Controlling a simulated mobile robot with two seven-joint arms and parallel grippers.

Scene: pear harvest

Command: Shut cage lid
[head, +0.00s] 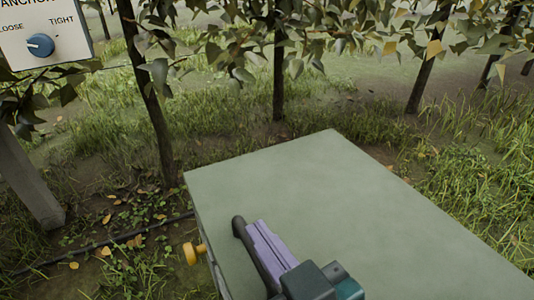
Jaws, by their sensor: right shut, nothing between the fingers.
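A broad, flat grey-green panel (330,185) fills the lower middle of the head view. I cannot tell whether it is the cage lid, and I see no open cage or gap. My right gripper (258,229) is over the panel's near left part, with its purple fingers shut and empty. A dark, round-ended bar (240,228) lies right alongside the fingers; whether they touch it is unclear. My left gripper is out of view.
A board (42,30) with a blue dial between LOOSE and TIGHT hangs at the upper left. A grey post (28,180) stands below it. A dark hose (110,240) runs along the ground. Slim trunks and leafy branches stand behind the panel, whose right part is clear.

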